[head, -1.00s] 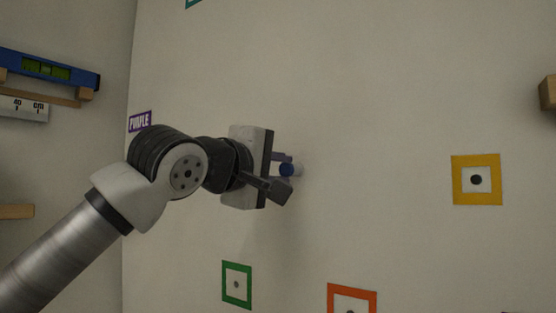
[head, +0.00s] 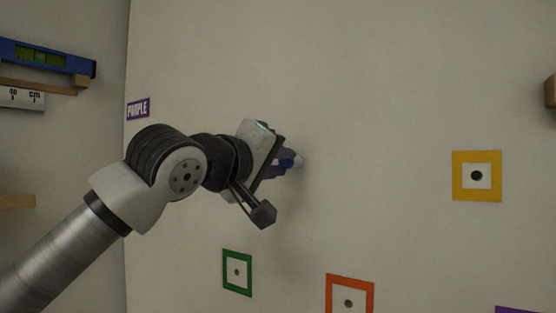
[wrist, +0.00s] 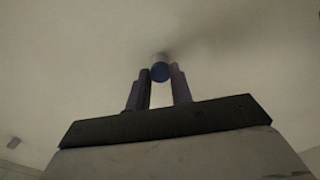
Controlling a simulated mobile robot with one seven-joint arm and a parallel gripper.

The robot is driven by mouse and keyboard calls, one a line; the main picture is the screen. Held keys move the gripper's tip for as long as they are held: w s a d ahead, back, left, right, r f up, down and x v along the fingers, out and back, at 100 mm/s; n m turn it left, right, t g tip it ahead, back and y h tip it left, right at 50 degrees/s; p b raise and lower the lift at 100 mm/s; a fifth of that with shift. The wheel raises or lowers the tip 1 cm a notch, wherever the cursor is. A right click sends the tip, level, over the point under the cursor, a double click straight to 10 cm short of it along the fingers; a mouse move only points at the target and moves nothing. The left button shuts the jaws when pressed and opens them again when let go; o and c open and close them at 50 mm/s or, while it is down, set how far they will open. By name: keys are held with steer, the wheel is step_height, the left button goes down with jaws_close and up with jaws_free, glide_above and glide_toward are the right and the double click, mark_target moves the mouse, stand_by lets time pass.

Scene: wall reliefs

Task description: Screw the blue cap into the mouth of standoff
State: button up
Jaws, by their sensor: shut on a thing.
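The blue cap (wrist: 160,73) is between the fingertips of my gripper (wrist: 160,78) in the wrist view. In the head view my gripper (head: 287,161) is shut on the blue cap (head: 288,160) close to the wall, and the fingers partly hide it. The pale standoff (wrist: 161,57) juts from the wall directly beyond the cap. It shows as a small light end (head: 299,161) in the head view. The cap appears in line with the standoff and against it. How deep the cap sits in the mouth cannot be seen.
Yellow (head: 477,176), green (head: 237,272) and orange (head: 349,298) square frames with dark centres are on the wall. A blue level (head: 45,57) rests on a left-hand shelf. The wall around my gripper is mostly clear.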

steer(key=shift+m+p, duration=1.1)
steer(key=shift+m, duration=1.5)
steer(key=m+p, duration=0.2)
steer(key=m, duration=0.3)
steer(key=o, duration=0.6)
steer(key=shift+w, duration=0.1)
